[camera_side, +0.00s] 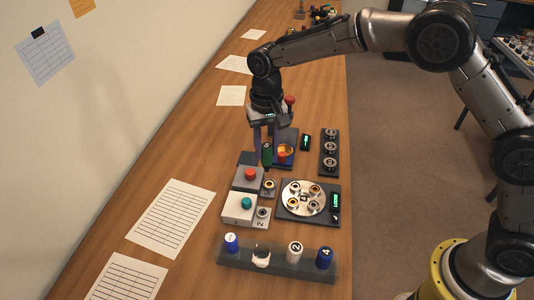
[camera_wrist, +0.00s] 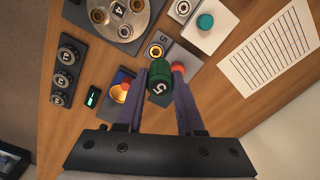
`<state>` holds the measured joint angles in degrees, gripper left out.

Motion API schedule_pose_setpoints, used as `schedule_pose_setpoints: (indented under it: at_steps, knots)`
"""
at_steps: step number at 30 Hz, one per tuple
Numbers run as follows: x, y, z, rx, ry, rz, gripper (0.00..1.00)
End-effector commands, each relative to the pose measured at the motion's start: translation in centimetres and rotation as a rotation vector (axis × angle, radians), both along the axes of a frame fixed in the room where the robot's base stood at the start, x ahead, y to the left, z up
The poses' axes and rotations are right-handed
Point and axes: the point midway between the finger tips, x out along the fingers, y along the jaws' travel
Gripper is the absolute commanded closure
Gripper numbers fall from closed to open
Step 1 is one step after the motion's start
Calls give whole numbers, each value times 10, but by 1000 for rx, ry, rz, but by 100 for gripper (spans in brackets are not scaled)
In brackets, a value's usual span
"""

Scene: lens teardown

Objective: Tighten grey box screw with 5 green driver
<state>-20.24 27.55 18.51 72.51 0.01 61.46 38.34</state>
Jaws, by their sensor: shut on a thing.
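My gripper (camera_wrist: 160,84) is shut on the green driver (camera_wrist: 160,78), whose cap is marked 5. In the side view the green driver (camera_side: 267,154) hangs upright between the fingers, just behind the grey box (camera_side: 243,182) with a red button. The grey box is partly hidden behind a finger in the wrist view (camera_wrist: 183,57). Its screw (camera_side: 269,185) sits in a brass-coloured ring on a small plate at the box's right side. The screw (camera_wrist: 156,51) also shows in the wrist view, beyond the driver's cap. The driver's tip is hidden; I cannot tell whether it touches anything.
A white box (camera_side: 233,214) with a teal button stands nearer the side camera. A round turntable (camera_side: 303,184) is right of the boxes. A driver rack (camera_side: 278,264) stands in front. A blue tray (camera_side: 291,134) with an orange bowl and a dial block (camera_side: 322,174) are behind.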

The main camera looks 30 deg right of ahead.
Motion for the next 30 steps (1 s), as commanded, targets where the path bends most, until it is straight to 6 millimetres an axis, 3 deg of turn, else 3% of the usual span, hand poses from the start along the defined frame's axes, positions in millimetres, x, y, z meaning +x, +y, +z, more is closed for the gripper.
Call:
schedule_pose_setpoints:
  at_steps: [8,30]
  knots:
    - [2,-10,-8,0,0,84,100]
    - [2,-9,-27,0,-1,992,100]
